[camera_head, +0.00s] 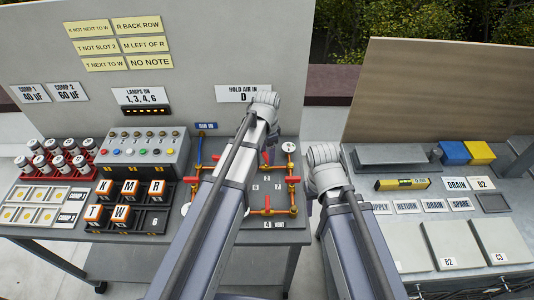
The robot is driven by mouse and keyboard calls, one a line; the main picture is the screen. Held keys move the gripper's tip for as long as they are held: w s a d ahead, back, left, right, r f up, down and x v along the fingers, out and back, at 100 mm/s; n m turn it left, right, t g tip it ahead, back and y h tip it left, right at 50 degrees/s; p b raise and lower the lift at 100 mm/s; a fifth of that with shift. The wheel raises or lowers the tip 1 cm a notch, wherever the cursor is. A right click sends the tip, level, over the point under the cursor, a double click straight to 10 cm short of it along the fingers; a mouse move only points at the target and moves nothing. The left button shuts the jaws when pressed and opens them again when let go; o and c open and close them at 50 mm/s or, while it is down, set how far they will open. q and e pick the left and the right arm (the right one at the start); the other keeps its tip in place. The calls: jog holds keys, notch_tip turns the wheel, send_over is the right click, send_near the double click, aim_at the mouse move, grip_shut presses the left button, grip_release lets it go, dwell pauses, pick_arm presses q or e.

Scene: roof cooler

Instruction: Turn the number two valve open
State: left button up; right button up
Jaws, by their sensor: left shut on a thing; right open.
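The valve panel (279,227) is a grey plate on the left bench, with brass pipes, small number tags and several red valve handles. One red handle (291,180) is at the right side, one (266,157) shows beside my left forearm, and others are at the left and bottom. My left gripper's wrist (264,103) is over the panel. Its fingers are hidden behind my arm, and it appears shut on a valve handle there. I cannot read which number. My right gripper's wrist (324,166) is right of the panel, near the gap between benches; its open fingers are hidden.
A lamp box (143,150) and a black rack of lettered blocks (128,222) stand left of the panel. White-topped cylinders (50,163) stand further left. The right bench holds a level (402,184), blue and yellow blocks (480,152) and flat plates (452,243). An upright board backs each bench.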

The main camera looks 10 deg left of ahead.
aim_at(267, 156)
pick_arm(q)
jog(key=n, duration=0.5)
jog(key=shift+n, duration=0.3)
jog(key=n, duration=0.4)
jog(key=shift+n, duration=0.7)
jog(key=o, duration=1.4)
jog(key=shift+r, duration=0.1)
notch_tip(267, 156, up, 8)
jog(key=p, duration=0.8)
